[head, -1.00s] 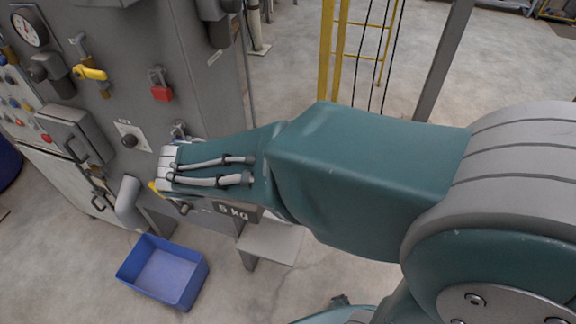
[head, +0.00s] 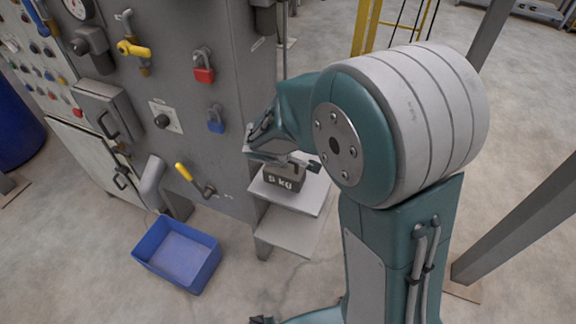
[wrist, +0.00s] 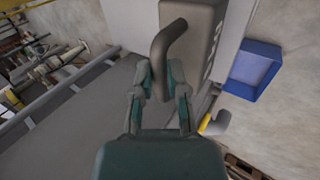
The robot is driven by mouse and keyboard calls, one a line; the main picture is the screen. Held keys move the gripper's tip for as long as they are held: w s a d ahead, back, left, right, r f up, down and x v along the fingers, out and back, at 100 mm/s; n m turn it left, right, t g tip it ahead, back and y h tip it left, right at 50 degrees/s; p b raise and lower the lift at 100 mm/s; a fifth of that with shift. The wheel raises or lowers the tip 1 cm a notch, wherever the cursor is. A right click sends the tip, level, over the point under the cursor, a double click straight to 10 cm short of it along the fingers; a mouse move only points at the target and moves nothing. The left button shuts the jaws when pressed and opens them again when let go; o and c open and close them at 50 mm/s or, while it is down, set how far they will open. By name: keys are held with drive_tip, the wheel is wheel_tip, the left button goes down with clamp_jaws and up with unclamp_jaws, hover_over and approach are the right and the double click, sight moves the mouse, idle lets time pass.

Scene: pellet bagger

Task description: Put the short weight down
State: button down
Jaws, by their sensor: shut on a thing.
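A dark grey block weight marked "5 kg" (head: 286,179) is at the grey plate (head: 308,200) on the side of the cabinet. It looks level, with its base on or just above the plate; I cannot tell which. In the wrist view the weight (wrist: 198,40) has a curved handle (wrist: 166,48) on top. My gripper (wrist: 163,80) is shut on this handle, one finger on each side. In the head view my gripper (head: 285,160) is above the weight, partly hidden by my arm.
A wider grey shelf (head: 285,238) juts out below the plate. An empty blue bin (head: 180,250) stands on the floor to the left. The grey cabinet (head: 232,100) carries a yellow-handled lever (head: 185,172), a red padlock (head: 203,74) and a blue padlock (head: 216,126).

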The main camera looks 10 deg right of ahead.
sight(292, 170)
drive_tip(key=f, duration=0.1)
drive_tip(key=d+f, duration=0.1)
drive_tip(key=f, duration=0.1)
drive_tip(key=shift+w+d+f, duration=0.1)
drive_tip(key=shift+d, duration=0.55)
drive_tip(key=shift+a+f, duration=0.1)
drive_tip(key=shift+a, duration=0.15)
drive_tip(key=c, duration=0.7)
unclamp_jaws()
drive_tip(key=shift+a+f, duration=0.1)
drive_tip(key=shift+a, duration=0.45)
drive_tip(key=shift+o, duration=0.2)
drive_tip(key=shift+d, duration=0.45)
drive_tip(key=shift+r, duration=0.3)
drive_tip(key=v, duration=1.1)
drive_tip(key=s+d+r+m+y, duration=0.2)
drive_tip(key=s+r+m, duration=0.3)
drive_tip(key=s, duration=0.4)
drive_tip(key=s+d+r+m+y, duration=0.2)
drive_tip(key=s+d+r+m, duration=0.2)
drive_tip(key=s, duration=0.5)
drive_tip(key=shift+s+d+r+m, duration=0.25)
drive_tip(key=shift+r+m, duration=0.45)
drive_tip(key=shift+m, duration=0.2)
